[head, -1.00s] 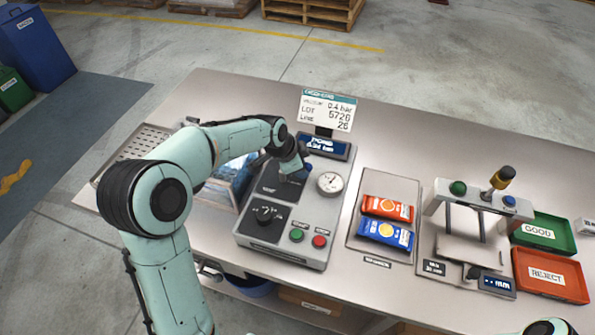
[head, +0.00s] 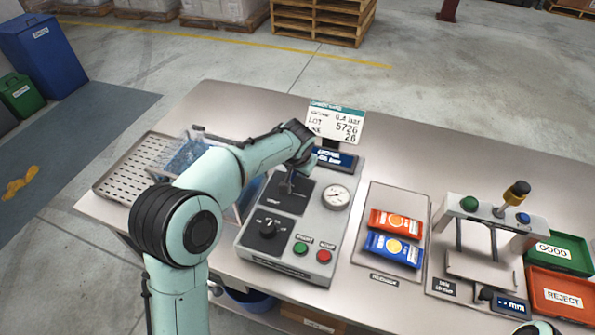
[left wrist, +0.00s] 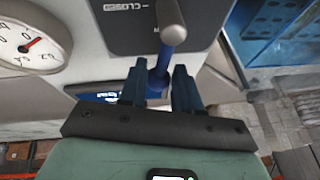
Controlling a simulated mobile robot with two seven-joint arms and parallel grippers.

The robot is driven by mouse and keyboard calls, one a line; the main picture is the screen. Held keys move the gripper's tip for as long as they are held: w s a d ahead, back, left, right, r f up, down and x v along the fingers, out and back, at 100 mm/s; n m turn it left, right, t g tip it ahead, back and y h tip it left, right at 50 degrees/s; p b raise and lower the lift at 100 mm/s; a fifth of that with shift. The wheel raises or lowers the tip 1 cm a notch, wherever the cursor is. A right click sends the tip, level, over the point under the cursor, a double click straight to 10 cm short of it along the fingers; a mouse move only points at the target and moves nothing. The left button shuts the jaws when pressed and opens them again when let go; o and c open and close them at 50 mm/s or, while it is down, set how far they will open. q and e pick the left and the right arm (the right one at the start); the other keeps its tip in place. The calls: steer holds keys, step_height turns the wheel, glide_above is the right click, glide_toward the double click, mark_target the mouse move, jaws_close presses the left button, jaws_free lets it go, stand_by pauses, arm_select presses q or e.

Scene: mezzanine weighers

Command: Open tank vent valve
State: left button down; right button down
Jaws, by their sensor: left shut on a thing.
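The vent valve is a lever with a grey metal pivot and arm (head: 287,184) on a dark plate (head: 297,201) on the grey control console (head: 252,228). In the left wrist view, its metal arm (left wrist: 171,26) ends in a blue handle (left wrist: 157,82) between my fingers. My left gripper (head: 301,164) is shut on the blue handle, above the back part of the console. In the left wrist view, the gripper (left wrist: 158,92) straddles the handle from below. The word CLOSED (left wrist: 124,5) shows on the plate beside the lever. My arm partly hides the handle in the head view.
A round gauge (head: 336,197) is right of the lever. A display (head: 338,160) and sign (head: 335,124) stand behind. Two packets (head: 394,249) lie in a tray at right.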

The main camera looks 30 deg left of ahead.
arm_select(q)
steer(key=shift+a+n+y, duration=0.3)
steer(key=shift+n, duration=0.4)
steer(key=c, duration=0.8)
jaws_free()
steer(key=shift+r, duration=0.1)
steer(key=v, duration=1.3)
steer(key=shift+r, duration=0.2)
steer(key=shift+w, duration=0.1)
